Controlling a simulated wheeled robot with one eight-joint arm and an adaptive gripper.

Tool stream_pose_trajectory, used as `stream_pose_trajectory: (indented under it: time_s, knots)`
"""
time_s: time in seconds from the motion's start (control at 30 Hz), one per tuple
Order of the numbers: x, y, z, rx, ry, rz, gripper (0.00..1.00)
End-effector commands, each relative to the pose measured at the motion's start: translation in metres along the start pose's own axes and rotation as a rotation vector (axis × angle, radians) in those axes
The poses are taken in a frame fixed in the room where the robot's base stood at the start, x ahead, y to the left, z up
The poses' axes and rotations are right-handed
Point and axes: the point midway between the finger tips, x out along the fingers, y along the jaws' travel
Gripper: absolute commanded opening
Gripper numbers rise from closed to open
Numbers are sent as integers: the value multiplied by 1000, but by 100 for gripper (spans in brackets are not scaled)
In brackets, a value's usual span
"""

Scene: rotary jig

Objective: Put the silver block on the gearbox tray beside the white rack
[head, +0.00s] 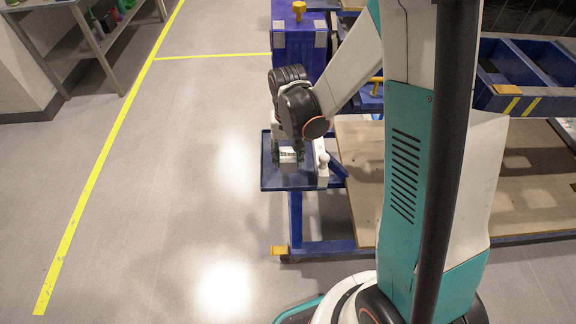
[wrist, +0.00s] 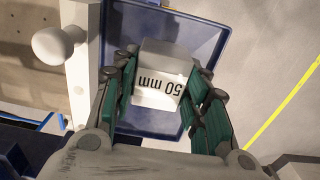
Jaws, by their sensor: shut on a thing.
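The silver block (wrist: 163,75), marked "50 mm", is between the green-padded fingers of my gripper (wrist: 165,95) in the wrist view. My gripper is shut on it. The blue gearbox tray (wrist: 122,22) lies below the block; I cannot tell whether the block touches it. In the head view the tray (head: 270,180) sticks out from the blue frame, and my gripper (head: 289,157) is over it, with the block partly hidden by my wrist. The white rack (wrist: 82,85), with a round white knob, stands along the tray's left side in the wrist view. It shows right of my gripper in the head view (head: 321,165).
The blue jig frame (head: 330,246) and a wooden board (head: 520,185) lie to the right. A blue block with a yellow knob (head: 298,45) stands behind the tray. A metal shelf (head: 95,40) is far left. The floor left of the tray is clear, with yellow lines.

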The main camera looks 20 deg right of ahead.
Motion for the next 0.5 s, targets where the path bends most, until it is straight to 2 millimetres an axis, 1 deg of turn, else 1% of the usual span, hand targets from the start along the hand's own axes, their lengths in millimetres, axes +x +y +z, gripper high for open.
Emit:
stream_pose_trajectory:
  time_s: [0.13,0.3,0.37,0.5]
  knots:
    - [14,0,0,0,0,0,4]
    - [39,0,0,0,0,0,4]
    - [43,0,0,0,0,0,4]
    - [42,0,0,0,0,0,4]
